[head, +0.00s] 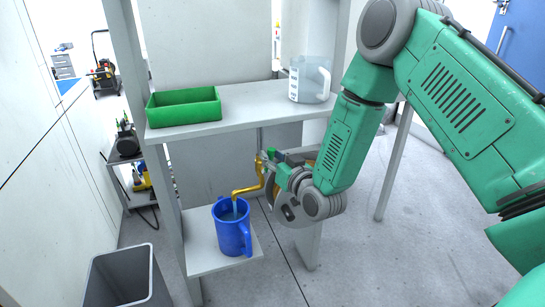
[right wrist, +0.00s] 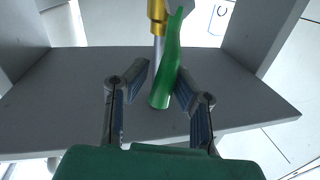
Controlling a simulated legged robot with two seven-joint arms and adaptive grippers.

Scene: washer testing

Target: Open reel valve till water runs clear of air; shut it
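A brass spout (head: 250,189) bends down into the mouth of a blue jug (head: 232,236), which stands upright on the low shelf. A pale streak below the spout's end may be water; I cannot tell whether it holds air. The green valve handle (head: 271,153) is by the top of the brass pipe, partly hidden by my right gripper (head: 274,165). In the right wrist view, my right gripper (right wrist: 160,80) is open around the green handle (right wrist: 165,75). The right finger is close to it or touching; the left stands apart. My left gripper is out of view.
The upper shelf (head: 240,122) carries a green tray (head: 185,112) and a clear measuring jug (head: 310,80). A round grey reel (head: 290,209) is behind my right wrist. A grey bin (head: 125,277) stands at lower left. A rack post (head: 316,238) is close to my right arm.

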